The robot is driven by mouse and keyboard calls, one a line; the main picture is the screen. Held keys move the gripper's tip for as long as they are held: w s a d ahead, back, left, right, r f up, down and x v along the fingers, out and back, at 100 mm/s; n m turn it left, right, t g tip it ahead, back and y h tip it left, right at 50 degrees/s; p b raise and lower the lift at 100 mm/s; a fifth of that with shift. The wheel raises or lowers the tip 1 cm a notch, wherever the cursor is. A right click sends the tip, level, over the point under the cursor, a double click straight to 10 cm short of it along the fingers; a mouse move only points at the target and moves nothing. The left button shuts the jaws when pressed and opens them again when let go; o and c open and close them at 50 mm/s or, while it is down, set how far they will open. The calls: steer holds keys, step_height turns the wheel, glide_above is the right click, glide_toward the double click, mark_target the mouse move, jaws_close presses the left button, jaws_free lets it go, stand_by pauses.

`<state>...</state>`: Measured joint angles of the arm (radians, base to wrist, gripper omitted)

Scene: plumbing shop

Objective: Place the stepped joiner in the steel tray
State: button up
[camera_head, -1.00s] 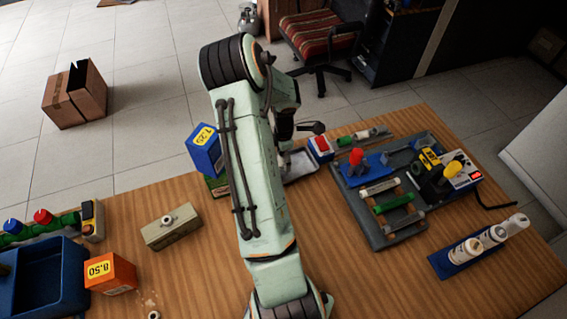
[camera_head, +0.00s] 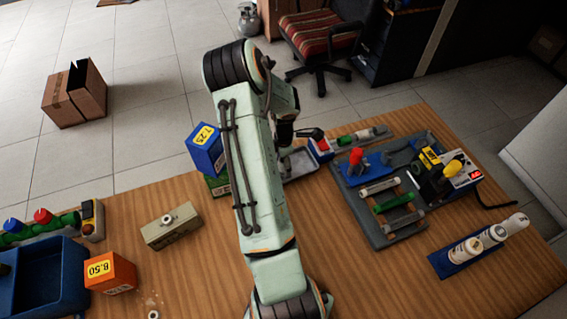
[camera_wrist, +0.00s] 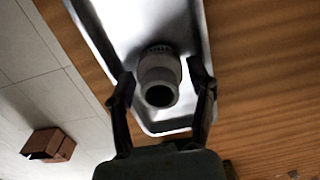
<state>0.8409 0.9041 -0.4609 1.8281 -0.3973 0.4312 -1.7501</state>
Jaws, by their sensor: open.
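The stepped joiner (camera_wrist: 158,71) is a grey, hollow piece with a wider ribbed collar and a dark round mouth facing the wrist camera. It is in the steel tray (camera_wrist: 115,22), near one end, within the rim as seen. My gripper (camera_wrist: 162,78) is open, with one black finger on each side of the joiner; small gaps seem to show beside it. In the head view a corner of the tray (camera_head: 303,162) shows at the table's far edge, right of my arm. My arm hides the joiner and the fingertips there.
A blue box (camera_head: 205,150) stands left of my arm, close to the tray. A grey fixture board (camera_head: 378,225) with tools lies to the right. An orange box (camera_head: 110,273), a blue bin (camera_head: 40,285) and a tan block (camera_head: 172,229) are on the left.

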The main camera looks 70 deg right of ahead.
step_height(320, 180, up, 12)
steer(key=shift+f, duration=0.1)
stand_by(0.6)
